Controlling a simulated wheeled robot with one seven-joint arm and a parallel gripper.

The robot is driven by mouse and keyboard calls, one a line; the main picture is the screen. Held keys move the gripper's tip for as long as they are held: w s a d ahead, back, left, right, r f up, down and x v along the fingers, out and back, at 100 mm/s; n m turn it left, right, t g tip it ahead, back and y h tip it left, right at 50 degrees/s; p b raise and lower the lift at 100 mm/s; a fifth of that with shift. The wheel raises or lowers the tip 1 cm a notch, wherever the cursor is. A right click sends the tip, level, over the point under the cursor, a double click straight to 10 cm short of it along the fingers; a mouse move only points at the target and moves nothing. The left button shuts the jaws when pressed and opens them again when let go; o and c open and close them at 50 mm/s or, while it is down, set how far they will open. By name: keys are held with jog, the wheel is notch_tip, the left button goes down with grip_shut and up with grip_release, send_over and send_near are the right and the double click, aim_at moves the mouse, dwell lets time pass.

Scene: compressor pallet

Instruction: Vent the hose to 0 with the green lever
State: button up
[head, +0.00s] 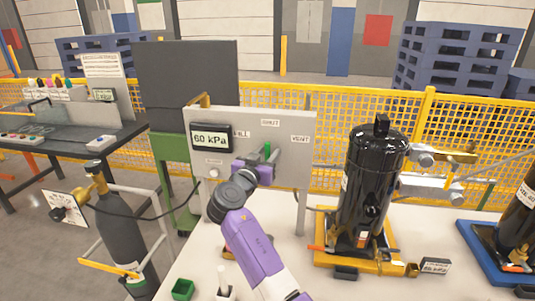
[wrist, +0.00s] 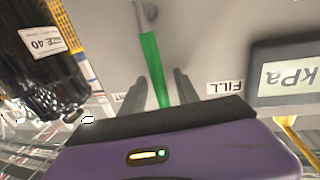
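The green lever (head: 267,149) is on the grey valve panel (head: 306,122) and points up toward the SHUT label (head: 270,123). The VENT label (head: 300,139) is to its right; the FILL label is to its left, partly hidden. The panel's display (head: 210,137) reads 60 kPa. In the wrist view, which is upside down, the green lever (wrist: 155,70) runs between the two fingers of my gripper (wrist: 158,85). The fingers are apart, with gaps visible on both sides of the lever. In the head view my gripper (head: 262,166) is at the lever, partly hidden by my arm.
A black compressor (head: 372,185) stands on a yellow base right of the panel. A grey cylinder (head: 122,225) with a hose stands at left. A small green box (head: 183,289) is on the white table's front edge. A yellow mesh fence (head: 400,118) runs behind.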

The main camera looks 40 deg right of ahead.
grip_shut()
dwell(1.3)
